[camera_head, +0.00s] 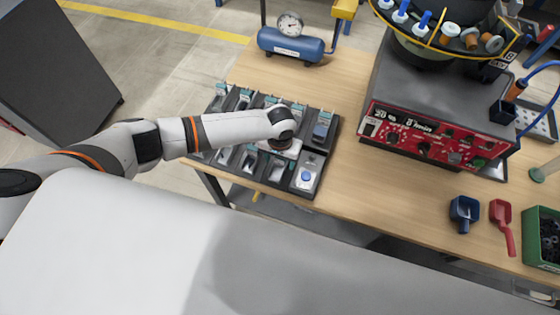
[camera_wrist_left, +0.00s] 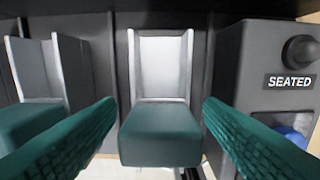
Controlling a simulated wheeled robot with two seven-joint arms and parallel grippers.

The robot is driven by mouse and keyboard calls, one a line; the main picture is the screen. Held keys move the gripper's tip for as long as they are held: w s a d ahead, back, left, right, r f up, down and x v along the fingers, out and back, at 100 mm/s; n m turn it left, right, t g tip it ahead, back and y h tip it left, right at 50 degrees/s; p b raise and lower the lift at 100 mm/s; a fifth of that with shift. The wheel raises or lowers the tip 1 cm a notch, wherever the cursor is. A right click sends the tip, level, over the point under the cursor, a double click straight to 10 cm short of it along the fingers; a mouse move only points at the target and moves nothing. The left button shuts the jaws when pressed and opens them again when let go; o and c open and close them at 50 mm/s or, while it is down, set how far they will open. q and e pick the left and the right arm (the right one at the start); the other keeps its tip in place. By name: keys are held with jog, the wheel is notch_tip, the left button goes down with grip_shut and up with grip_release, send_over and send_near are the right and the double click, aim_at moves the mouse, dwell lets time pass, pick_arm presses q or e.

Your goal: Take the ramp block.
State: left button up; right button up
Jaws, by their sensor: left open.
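The dark tray (camera_head: 330,137) on the wooden bench holds several teal-and-grey pieces in slots. In the left wrist view, one piece with a teal front block (camera_wrist_left: 160,133) and a pale grey channel (camera_wrist_left: 160,62) behind it stands in its slot, between my fingers. I take it as the ramp block; its sloped shape does not show clearly. My left gripper (camera_wrist_left: 159,104) is open, one green ribbed finger on each side of the teal block, with gaps to both. In the head view my left wrist covers the gripper and the slot. My right gripper is not in view.
A similar piece (camera_wrist_left: 58,75) stands close left of my left finger. A dark housing labelled SEATED (camera_wrist_left: 280,65) with a round knob stands close on the right. A red-fronted feeder unit (camera_head: 425,135) is right of the tray, a blue tank (camera_head: 290,45) behind; bench between is clear.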

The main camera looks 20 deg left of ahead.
pick_arm(q)
jog(key=shift+f, duration=0.2)
jog(key=c, duration=1.2)
jog(key=shift+r, duration=0.1)
